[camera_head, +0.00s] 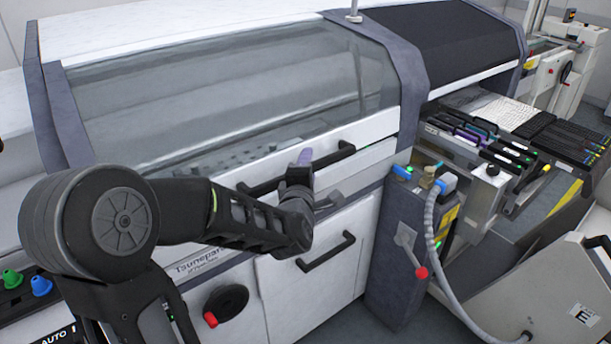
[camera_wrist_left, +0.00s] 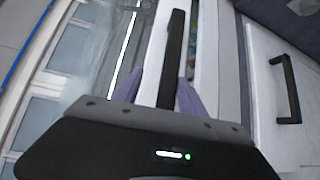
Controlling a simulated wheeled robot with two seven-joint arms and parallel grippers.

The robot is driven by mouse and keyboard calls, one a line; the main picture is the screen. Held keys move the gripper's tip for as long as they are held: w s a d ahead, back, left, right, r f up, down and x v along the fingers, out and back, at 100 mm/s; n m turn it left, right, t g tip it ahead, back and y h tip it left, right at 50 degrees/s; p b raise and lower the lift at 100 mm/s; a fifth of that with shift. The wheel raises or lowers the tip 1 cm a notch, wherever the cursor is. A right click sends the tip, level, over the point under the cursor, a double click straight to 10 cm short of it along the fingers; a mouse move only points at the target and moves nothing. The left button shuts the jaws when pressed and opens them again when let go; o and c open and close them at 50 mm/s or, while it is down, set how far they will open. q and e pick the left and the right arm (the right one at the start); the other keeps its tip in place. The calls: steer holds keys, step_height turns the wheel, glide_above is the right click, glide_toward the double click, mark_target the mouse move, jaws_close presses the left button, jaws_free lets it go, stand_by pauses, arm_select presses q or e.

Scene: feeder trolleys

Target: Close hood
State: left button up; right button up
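The hood (camera_head: 230,90) of the white machine has a clear window and a white lower edge with a long black handle (camera_head: 262,187). It is low, near the machine front; I cannot tell whether it is fully shut. My left gripper (camera_head: 304,158) is at the handle in the head view, its arm hiding part of the front. In the left wrist view, the purple fingers of the gripper (camera_wrist_left: 160,88) stand apart on either side of the handle (camera_wrist_left: 174,50). A gap shows between the left finger and the handle. My right gripper is not in view.
A second black handle (camera_head: 326,252) is on the cabinet door below. A grey post (camera_head: 395,250) with a red-knobbed lever and a hose stands to the right. Feeders (camera_head: 490,140) and a dark hood (camera_head: 440,40) lie further right.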

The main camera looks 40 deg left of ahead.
arm_select(q)
steer(key=b+v, duration=0.4)
steer(key=v, duration=0.3)
stand_by(0.6)
